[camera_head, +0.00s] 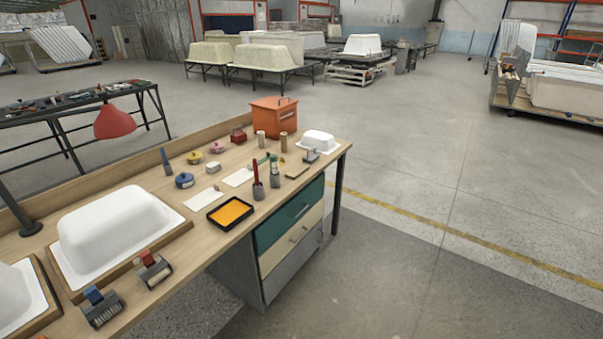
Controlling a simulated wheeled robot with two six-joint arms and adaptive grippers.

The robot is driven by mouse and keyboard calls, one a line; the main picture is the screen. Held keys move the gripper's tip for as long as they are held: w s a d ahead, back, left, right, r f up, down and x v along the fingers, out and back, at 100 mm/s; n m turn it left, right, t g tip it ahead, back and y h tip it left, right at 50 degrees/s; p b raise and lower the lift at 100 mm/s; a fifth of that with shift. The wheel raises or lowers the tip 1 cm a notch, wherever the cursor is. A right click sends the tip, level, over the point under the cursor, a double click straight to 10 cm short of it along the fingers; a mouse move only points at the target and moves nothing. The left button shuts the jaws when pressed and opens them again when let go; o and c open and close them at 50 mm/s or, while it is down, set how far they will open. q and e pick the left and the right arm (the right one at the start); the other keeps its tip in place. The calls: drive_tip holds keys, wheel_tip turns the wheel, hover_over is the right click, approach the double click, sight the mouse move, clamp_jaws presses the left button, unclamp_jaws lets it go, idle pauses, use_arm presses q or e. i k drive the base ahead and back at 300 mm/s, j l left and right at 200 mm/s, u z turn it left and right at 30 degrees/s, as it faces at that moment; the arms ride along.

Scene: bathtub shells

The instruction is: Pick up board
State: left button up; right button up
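A wooden board (120,270) lies on the workbench at left, under a large white bathtub-shaped shell (115,225); only its rim shows. A second wooden board (50,292) with another white shell (15,295) is cut off by the left edge. A small flat brown piece (297,171) lies near the bench's right end. I cannot tell which of these the task calls the board. Neither of my grippers is in view.
The workbench (222,190) also carries two rollers (102,307), a black tray with orange content (230,213), brushes, small pots and an orange box (274,117). A red lamp (114,122) overhangs the left side. Floor to the right is clear.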

sight(298, 171)
drive_tip(key=u, duration=0.25)
drive_tip(key=i+l+u, duration=0.25)
drive_tip(key=u, duration=0.15)
drive_tip(key=i+l+u, duration=0.25)
drive_tip(key=l+u, duration=0.2)
drive_tip(key=i+l+u, duration=0.15)
drive_tip(key=l+u, duration=0.25)
